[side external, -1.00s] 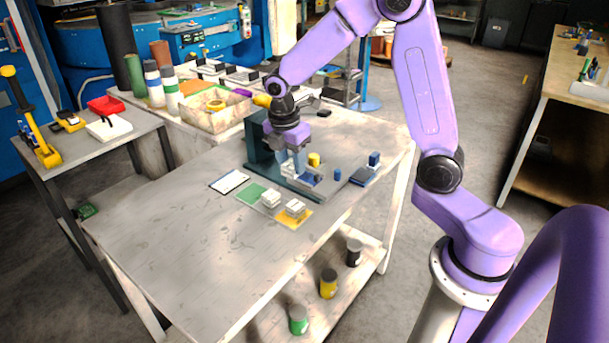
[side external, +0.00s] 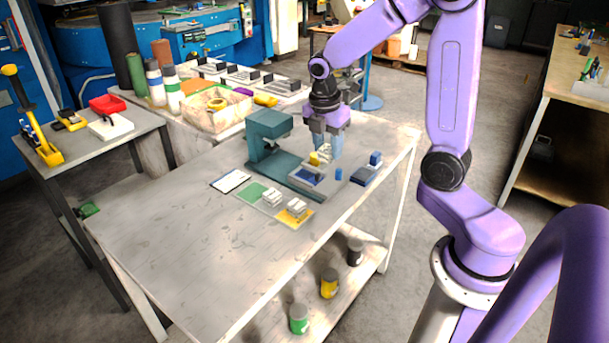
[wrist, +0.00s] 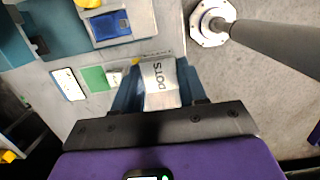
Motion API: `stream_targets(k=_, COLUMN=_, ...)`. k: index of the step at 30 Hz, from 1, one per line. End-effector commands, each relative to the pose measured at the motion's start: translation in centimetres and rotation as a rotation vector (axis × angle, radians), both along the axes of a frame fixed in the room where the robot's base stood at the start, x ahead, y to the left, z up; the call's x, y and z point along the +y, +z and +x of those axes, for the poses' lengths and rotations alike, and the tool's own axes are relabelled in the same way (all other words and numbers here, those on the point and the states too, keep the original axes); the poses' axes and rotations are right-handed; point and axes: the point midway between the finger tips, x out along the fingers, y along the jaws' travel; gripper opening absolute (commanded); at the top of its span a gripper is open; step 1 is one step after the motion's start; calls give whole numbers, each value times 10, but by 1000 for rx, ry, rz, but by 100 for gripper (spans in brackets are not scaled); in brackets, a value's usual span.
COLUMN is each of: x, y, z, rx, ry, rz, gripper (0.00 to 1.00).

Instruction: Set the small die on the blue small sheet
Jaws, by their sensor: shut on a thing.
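The die is mostly hidden by the fingers there. The blue sheet (side external: 310,178) lies on the pale grey bed; it also shows at the top left of the wrist view (wrist: 111,24). It looks bare. The held die is apart from it.
A teal press (side external: 268,125) stands left of the bed. Two pale dies (side external: 271,197) (side external: 296,206) sit near green (side external: 249,193) and yellow sheets. The table's front left is clear.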

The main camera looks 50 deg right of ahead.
Motion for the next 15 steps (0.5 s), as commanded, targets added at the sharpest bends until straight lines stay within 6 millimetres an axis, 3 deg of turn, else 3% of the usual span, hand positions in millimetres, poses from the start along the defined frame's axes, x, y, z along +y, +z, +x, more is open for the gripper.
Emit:
stream_targets(k=3, x=-13, y=5, z=-14, rx=-2, ry=-6, rz=0, gripper=8)
stream_targets(k=7, x=-19, y=5, z=-18, rx=-1, ry=-5, rz=0, gripper=8)
stream_targets(k=15, x=-29, y=-12, z=16, rx=3, ry=-5, rz=0, gripper=8)
